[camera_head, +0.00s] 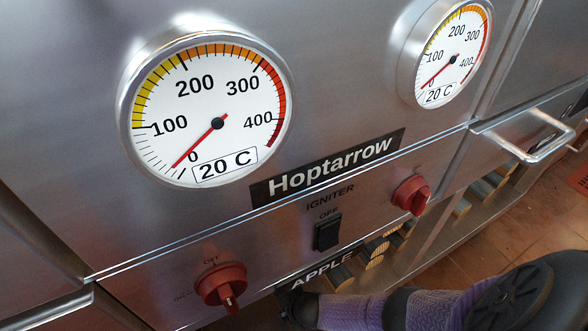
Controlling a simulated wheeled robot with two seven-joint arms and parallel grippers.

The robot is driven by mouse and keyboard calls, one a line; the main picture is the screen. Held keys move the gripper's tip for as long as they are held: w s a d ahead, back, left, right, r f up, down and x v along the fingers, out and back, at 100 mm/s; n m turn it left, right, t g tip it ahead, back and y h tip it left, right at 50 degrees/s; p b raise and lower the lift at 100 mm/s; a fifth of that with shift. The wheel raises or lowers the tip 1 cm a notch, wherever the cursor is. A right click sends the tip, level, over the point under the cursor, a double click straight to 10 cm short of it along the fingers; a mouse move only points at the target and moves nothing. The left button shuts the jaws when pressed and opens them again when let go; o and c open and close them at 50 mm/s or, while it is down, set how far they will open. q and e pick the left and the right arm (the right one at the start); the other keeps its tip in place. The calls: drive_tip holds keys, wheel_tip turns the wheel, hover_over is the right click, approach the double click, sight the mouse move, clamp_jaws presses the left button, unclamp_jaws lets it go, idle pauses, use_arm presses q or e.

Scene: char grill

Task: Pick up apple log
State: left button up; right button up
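The label reading "APPLE" (322,268) sits low on the front of the grill. Cut log ends show just below and to the right of it, among them a log (341,278) close beside the label. My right arm comes in from the lower right in a purple sleeve. My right gripper (296,304) is dark and lies at the bottom, just below the label and left of that log. Its fingers are small and dark, so I cannot tell whether they are open or shut, or whether they touch a log. My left gripper is not in view.
The steel grill front (60,130) fills most of the view, with a large gauge (215,115) and a smaller gauge (452,58). Red knobs (220,283) (410,195) and a black igniter switch (327,232) stick out. A metal handle (530,150) juts out at right. Tiled floor (520,220) shows beyond.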

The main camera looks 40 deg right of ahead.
drive_tip(key=shift+f, duration=0.1)
drive_tip(key=shift+c, duration=0.3)
clamp_jaws()
